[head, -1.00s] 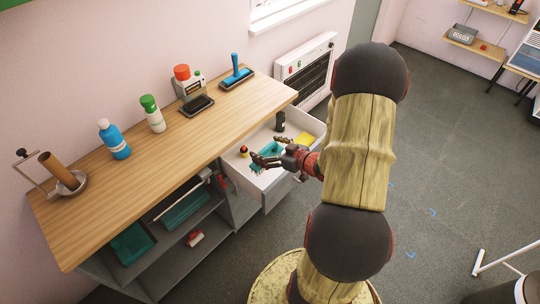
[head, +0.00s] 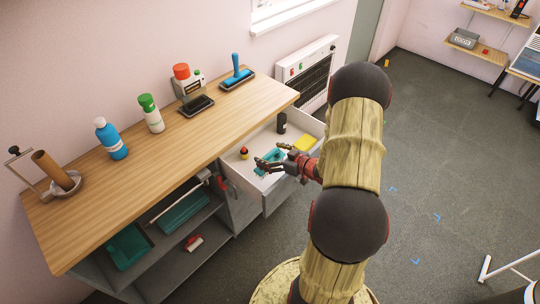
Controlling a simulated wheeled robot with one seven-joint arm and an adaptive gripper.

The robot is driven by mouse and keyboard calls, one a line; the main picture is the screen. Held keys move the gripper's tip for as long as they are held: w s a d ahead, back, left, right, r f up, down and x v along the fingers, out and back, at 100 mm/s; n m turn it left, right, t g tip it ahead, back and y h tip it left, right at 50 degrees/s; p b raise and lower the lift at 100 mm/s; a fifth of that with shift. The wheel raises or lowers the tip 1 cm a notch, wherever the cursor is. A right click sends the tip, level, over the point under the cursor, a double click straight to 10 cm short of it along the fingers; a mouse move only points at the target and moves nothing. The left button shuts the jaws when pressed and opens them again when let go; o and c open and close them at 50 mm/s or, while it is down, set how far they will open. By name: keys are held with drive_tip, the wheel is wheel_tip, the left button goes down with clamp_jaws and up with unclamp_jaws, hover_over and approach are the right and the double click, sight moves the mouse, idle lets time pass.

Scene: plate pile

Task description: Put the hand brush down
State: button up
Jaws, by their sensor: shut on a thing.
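My gripper (head: 271,155) is over the open drawer (head: 277,192), low and near its middle. It is shut on a teal thing (head: 266,169), which I take to be the hand brush. The dark fingers cover part of it, so its full shape is hidden. The teal thing is inside the drawer's outline; I cannot tell whether it touches the drawer floor.
In the drawer, a small red-yellow item (head: 244,154) is left of my gripper, a black cylinder (head: 282,123) behind, and a yellow sponge (head: 303,143) to the right. The wooden counter (head: 165,160) holds bottles and a blue-handled tool (head: 237,75). Lower shelves hold teal trays (head: 185,212).

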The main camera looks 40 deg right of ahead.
drive_tip(key=shift+f, duration=0.45)
drive_tip(key=shift+f+b, duration=0.15)
drive_tip(key=shift+b, duration=0.15)
drive_tip(key=o, duration=1.6)
